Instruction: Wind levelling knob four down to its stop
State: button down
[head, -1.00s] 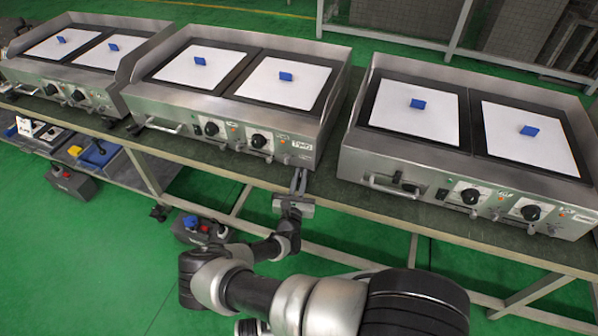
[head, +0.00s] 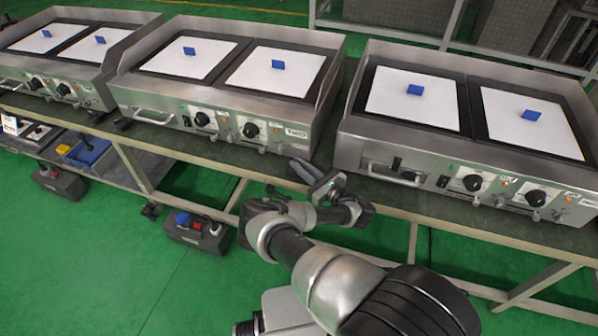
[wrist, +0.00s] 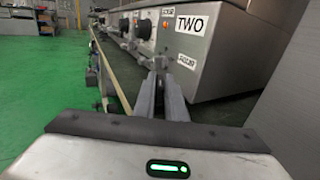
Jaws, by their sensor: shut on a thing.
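The middle griddle (head: 215,100) bears a "TWO" label (wrist: 190,23) in the wrist view. My gripper (head: 298,163) is at its lower right front corner, low by the bench's front edge, with fingers pointing up and left. In the wrist view my gripper's fingers (wrist: 163,82) lie close together below the griddle's front panel. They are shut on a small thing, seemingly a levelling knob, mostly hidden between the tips. I cannot read any number on it, nor see how far it is wound.
Another griddle (head: 455,150) stands to the right and one (head: 55,85) to the left on the dark bench (head: 390,195). Control dials (head: 250,130) project from the front panels. A control box (head: 195,232) sits low below the bench. Green floor in front is open.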

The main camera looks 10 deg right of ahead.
aim_at(301, 165)
jog(key=shift+w+d+n+g+y+b, duration=0.15)
jog(key=shift+n+g+y+b, duration=0.7)
jog(key=shift+y, duration=0.45)
jog(key=shift+r+n, duration=0.1)
jog(key=shift+n, duration=0.15)
jog(key=c, duration=1.8)
grip_release()
notch_tip(301, 165, up, 10)
jog(key=p, duration=0.4)
jog(key=shift+o, duration=0.4)
